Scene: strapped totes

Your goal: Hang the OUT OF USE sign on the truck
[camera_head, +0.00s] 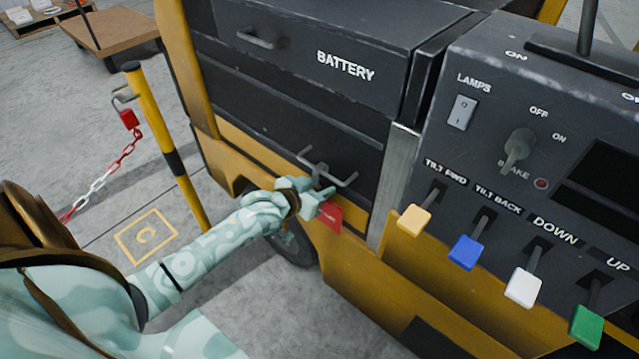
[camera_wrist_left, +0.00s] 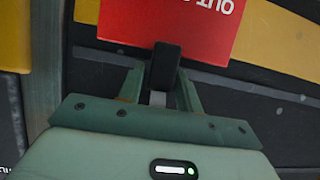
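The red OUT OF USE sign (camera_head: 330,217) hangs just below and right of my left gripper (camera_head: 317,197), in front of the truck's yellow band. It also shows in the left wrist view (camera_wrist_left: 172,22), its white lettering upside down and partly cut off. My left gripper (camera_wrist_left: 160,85) is closed around a dark block at the sign's edge. The truck (camera_head: 290,110) has a dark drawer front with a bar handle (camera_head: 328,172) right above the gripper. I cannot tell whether the sign's hook touches that handle. My right gripper is not in view.
The truck's control panel (camera_head: 470,170) is at the right, with yellow, blue, white and green levers along its lower edge. A yellow-black post (camera_head: 160,140) with a red-white chain (camera_head: 97,183) stands left. A brown cart (camera_head: 110,30) is behind. Grey floor lies open between.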

